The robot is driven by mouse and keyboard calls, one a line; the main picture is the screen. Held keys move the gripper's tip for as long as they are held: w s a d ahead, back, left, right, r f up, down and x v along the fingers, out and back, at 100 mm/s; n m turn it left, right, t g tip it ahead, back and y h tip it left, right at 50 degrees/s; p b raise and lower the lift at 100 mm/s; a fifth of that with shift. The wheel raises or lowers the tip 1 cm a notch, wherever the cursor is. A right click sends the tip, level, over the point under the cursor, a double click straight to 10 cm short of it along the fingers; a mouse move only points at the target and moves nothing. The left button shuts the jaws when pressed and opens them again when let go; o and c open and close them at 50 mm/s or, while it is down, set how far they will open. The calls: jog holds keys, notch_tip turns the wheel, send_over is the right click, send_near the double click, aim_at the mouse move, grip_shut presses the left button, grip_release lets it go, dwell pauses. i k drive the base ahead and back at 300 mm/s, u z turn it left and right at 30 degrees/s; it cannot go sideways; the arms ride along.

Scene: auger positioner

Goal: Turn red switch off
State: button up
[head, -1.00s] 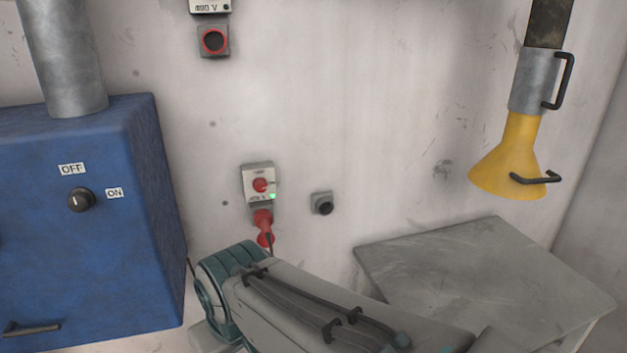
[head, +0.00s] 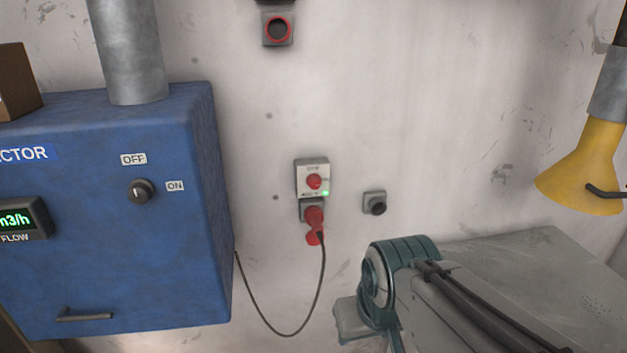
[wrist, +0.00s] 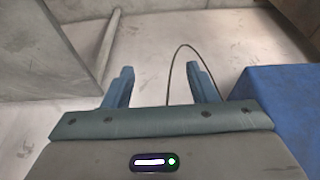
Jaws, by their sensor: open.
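The red switch (head: 314,181) is a round red knob on a small white wall box. A green light (head: 326,193) glows at the box's lower right. A red plug (head: 314,215) with a dark cable sits in the socket just below it. My gripper (wrist: 162,85) shows in the wrist view with its two blue fingers apart and nothing between them. In the head view my arm is at the lower right, below the switch, and the gripper's fingers do not show there.
A blue cabinet (head: 110,250) with a black OFF/ON knob (head: 140,191) stands left of the switch. A dark button box (head: 375,203) is on the wall to the right. The cable (head: 290,333) hangs in a loop. A grey table (head: 540,270) and yellow funnel (head: 585,175) are at right.

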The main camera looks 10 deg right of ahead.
aim_at(314, 180)
jog(key=u, duration=0.35)
jog(key=k, duration=1.1)
jog(key=u, duration=1.3)
jog(key=i, duration=0.65)
jog(key=z, duration=0.55)
jog(key=i, duration=0.5)
jog(key=z, duration=0.65)
jog(key=i, duration=0.5)
